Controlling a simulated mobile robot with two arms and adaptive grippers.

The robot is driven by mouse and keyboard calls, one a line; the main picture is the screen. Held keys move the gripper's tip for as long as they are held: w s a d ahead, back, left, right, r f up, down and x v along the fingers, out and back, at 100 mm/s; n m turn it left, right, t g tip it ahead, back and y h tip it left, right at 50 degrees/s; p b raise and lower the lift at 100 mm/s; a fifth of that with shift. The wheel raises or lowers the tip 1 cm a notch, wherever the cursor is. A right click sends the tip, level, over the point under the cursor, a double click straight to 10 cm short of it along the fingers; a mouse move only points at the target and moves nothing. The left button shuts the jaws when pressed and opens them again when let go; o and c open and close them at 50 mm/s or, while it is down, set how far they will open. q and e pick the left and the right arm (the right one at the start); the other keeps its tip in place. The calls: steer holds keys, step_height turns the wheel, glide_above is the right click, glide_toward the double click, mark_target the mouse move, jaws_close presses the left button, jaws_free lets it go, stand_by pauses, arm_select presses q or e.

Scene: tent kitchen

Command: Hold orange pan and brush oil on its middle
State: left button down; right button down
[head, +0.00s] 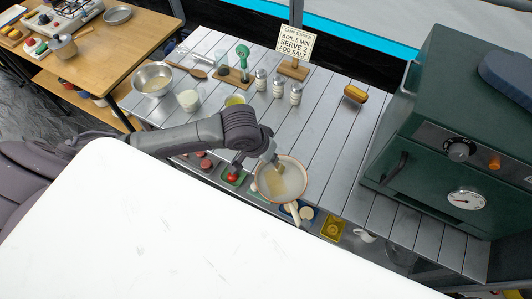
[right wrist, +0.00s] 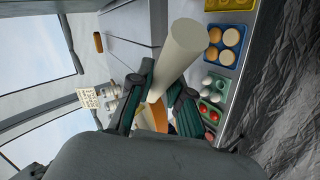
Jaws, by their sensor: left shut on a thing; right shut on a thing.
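The orange pan (head: 303,189) has an orange rim and a pale inside, and sits near the front edge of the slatted metal table. Its cream handle (head: 293,213) points toward me. In the right wrist view my right gripper (right wrist: 164,88) is shut on the cream handle (right wrist: 181,50), with part of the orange pan (right wrist: 155,116) showing beyond the fingers. My left gripper (head: 270,158) is over the pan's far side, shut on a tan brush (head: 277,177). The brush's lower end is inside the pan; whether it touches the bottom is unclear. The left arm partly covers the pan's surroundings.
A green oven (head: 440,150) stands to the right. A steel bowl (head: 153,79), shakers (head: 278,87), a sign (head: 296,45) and a yellow item (head: 355,94) stand farther back. Food trays (head: 333,228) line the front. Table right of the pan is clear.

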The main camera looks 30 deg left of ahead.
arm_select(q)
steer(key=shift+s+d, duration=2.4)
steer(key=shift+s, duration=0.25)
steer(key=shift+w+a, duration=2.45)
steer(key=shift+w, duration=1.05)
step_height(320, 180, up, 8)
steer(key=shift+w+d+f, duration=0.2)
steer(key=shift+f, duration=0.3)
steer(key=shift+s, duration=0.1)
